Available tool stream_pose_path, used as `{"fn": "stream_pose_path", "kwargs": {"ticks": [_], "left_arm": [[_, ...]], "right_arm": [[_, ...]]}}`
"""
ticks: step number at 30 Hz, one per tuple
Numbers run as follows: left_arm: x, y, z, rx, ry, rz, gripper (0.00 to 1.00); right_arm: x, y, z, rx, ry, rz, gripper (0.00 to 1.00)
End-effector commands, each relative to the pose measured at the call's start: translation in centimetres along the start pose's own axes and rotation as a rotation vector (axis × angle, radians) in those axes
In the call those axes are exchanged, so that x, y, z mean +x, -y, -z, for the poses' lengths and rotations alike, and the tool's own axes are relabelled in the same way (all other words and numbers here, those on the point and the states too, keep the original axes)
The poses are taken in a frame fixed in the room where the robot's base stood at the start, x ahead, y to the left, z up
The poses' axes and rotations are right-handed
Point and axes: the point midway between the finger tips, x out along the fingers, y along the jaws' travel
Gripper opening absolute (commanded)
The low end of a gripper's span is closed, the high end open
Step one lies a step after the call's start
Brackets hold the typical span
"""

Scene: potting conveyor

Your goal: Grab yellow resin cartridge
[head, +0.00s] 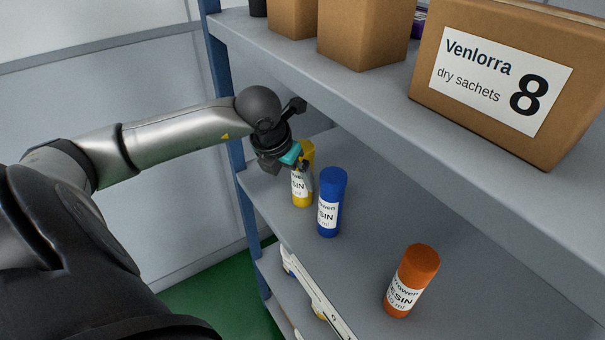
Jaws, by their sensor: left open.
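The yellow resin cartridge (302,199) stands upright on the middle shelf, at its left end. It has a white label, and its upper part is partly hidden by my left gripper. My left gripper (300,163) is open and sits at the cartridge's upper part, its fingers overlapping it in the picture. I cannot tell whether the fingers touch it or lie on both sides of it. My right gripper does not show.
A blue resin cartridge (331,203) stands close to the right of the yellow one. An orange cartridge (411,281) stands farther right. The upper shelf (380,100) overhangs, bearing cardboard boxes (500,75). A blue post (236,150) rises behind my left wrist.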

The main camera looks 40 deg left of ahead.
Motion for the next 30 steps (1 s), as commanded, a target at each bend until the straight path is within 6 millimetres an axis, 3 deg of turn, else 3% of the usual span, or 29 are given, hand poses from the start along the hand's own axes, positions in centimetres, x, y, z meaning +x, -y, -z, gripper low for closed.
{"fn": "stream_pose_path", "kwargs": {"ticks": [5,13,19,28,30], "left_arm": [[0.2,0.1,-0.7,0.0,0.002,0.002,0.97],[1.2,0.2,-3.4,-0.001,0.003,0.005,0.97],[3.8,0.1,-3.2,0.002,-0.001,0.002,0.97],[4.3,0.1,-3.2,0.003,0.0,0.001,0.97],[4.3,0.1,-3.1,0.003,0.0,0.001,0.91]], "right_arm": [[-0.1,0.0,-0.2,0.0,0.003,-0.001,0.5],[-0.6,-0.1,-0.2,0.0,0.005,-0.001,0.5],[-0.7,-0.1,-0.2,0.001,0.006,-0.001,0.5],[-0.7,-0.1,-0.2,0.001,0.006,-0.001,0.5],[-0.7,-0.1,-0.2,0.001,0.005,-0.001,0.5]]}}
